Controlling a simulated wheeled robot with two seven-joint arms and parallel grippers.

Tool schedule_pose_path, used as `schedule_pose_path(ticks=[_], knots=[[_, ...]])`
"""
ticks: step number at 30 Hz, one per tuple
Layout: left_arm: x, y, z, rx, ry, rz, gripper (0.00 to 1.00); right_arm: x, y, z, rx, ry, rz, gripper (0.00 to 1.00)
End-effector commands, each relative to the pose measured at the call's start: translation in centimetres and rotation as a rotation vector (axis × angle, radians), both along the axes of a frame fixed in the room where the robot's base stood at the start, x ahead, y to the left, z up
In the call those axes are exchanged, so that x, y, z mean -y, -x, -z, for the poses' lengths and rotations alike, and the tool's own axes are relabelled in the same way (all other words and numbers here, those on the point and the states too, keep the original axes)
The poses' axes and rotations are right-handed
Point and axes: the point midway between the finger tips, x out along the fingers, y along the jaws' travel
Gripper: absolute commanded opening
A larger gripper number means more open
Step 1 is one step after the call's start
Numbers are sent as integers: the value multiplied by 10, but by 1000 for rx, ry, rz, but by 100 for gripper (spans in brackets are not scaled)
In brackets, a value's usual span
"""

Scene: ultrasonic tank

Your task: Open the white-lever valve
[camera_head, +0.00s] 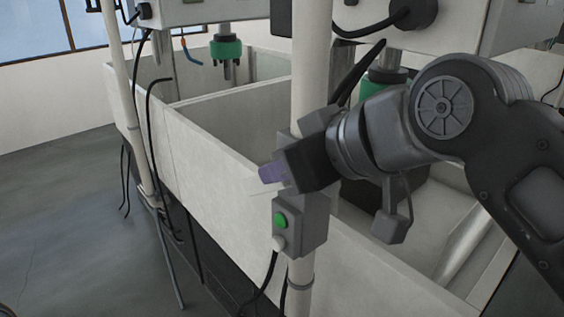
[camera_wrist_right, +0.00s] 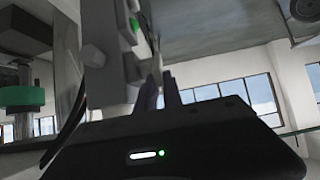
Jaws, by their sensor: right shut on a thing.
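My right gripper (camera_head: 271,173) reaches in from the right, in front of the white post and just above a grey control box. Its purple-tinted fingers are close together on a thin pale piece (camera_head: 262,188), mostly hidden by the fingers. I cannot tell whether this piece is the white lever; no valve body shows clearly. My left gripper is not in view.
The grey control box (camera_head: 301,226) with a green button and a pale knob is fixed to the white post (camera_head: 311,70). Long pale tanks (camera_head: 213,180) stand behind. Black cables hang along the tank side. Open floor (camera_head: 65,215) lies at the left.

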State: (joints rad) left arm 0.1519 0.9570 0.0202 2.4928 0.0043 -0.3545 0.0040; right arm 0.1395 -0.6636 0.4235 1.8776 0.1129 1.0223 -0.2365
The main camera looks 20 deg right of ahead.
Motion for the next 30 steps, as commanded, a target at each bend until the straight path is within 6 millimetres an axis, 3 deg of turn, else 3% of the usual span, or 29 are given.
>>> schedule_pose_path(ticks=[4,5,13,23,30], knots=[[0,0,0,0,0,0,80,0,0,0,2,0,1,0],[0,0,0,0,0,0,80,0,0,0,2,0,1,12],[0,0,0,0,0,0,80,0,0,0,2,-1,0,33],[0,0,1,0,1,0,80,1,3,-2,4,-1,-1,33],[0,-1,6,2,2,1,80,10,26,-20,6,-1,-1,33]])
